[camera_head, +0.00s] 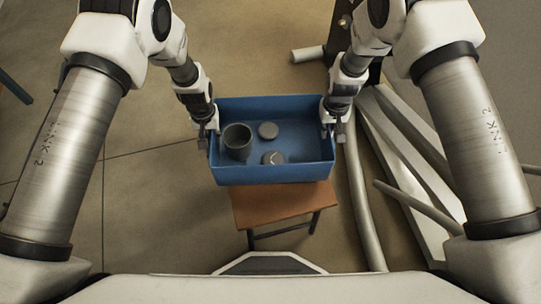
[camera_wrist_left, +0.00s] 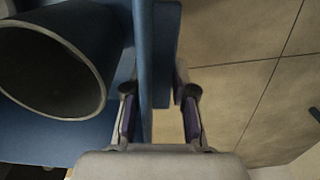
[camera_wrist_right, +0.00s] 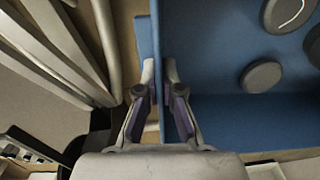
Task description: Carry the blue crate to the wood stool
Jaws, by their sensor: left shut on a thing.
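The blue crate (camera_head: 270,176) is in the middle of the head view, held level between my two grippers. My left gripper (camera_head: 207,130) is shut on the crate's left wall, which shows between its fingers in the left wrist view (camera_wrist_left: 157,95). My right gripper (camera_head: 334,127) is shut on the right wall, with the wall between its fingers in the right wrist view (camera_wrist_right: 160,85). The wood stool (camera_head: 285,204) shows below the crate's near side, its top partly hidden. I cannot tell whether the crate touches it.
A grey cup (camera_head: 238,143) and two grey round pieces (camera_head: 268,130) (camera_head: 273,158) are in the crate. Pipes (camera_head: 357,190) and pale beams (camera_head: 410,180) lie on the right. The floor on the left is mostly clear.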

